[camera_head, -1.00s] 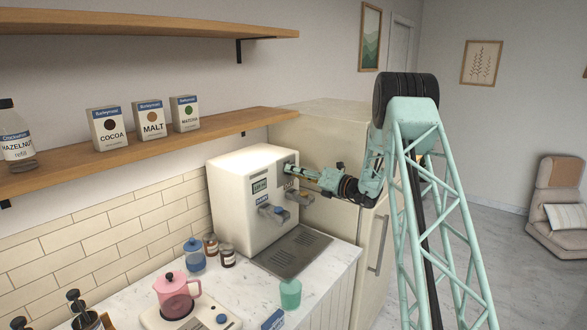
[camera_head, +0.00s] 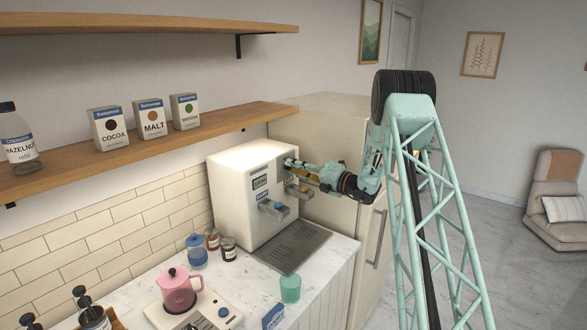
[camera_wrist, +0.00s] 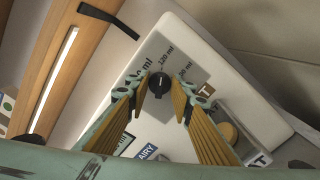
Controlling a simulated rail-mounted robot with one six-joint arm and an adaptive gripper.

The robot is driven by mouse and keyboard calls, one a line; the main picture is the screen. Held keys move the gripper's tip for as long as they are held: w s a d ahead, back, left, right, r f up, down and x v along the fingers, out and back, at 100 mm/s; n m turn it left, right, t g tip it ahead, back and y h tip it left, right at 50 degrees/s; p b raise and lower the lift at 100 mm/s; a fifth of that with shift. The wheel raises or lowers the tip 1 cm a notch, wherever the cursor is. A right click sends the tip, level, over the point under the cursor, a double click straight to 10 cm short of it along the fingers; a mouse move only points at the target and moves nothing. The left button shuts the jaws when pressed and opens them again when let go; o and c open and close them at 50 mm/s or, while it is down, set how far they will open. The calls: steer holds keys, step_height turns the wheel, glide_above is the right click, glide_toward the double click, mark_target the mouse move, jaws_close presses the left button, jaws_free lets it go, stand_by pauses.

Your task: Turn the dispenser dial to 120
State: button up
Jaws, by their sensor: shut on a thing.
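The dispenser (camera_head: 235,200) is a cream box on the counter with two small displays and two spouts on its front. Its black round dial (camera_wrist: 160,84) shows in the wrist view, with a pale pointer line, in front of a grey plate with printed volumes. The label 120 ml (camera_wrist: 166,56) stands just above the dial, and the pointer is roughly toward it; the exact alignment is hard to tell. My gripper (camera_wrist: 161,92) has its gold-padded fingers on both sides of the dial, shut on it. In the head view my gripper (camera_head: 290,163) hides the dial at the upper right of the front.
A drip tray (camera_head: 292,248) lies below the spouts. A green cup (camera_head: 290,289), a pink pot (camera_head: 178,292), a blue-lidded jar (camera_head: 197,252) and small brown jars stand on the counter. A wooden shelf (camera_head: 150,150) runs above. A cream fridge (camera_head: 325,120) stands behind.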

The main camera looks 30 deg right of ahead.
steer(key=o, duration=0.8)
steer(key=shift+s, duration=0.1)
steer(key=shift+v, duration=5.95)
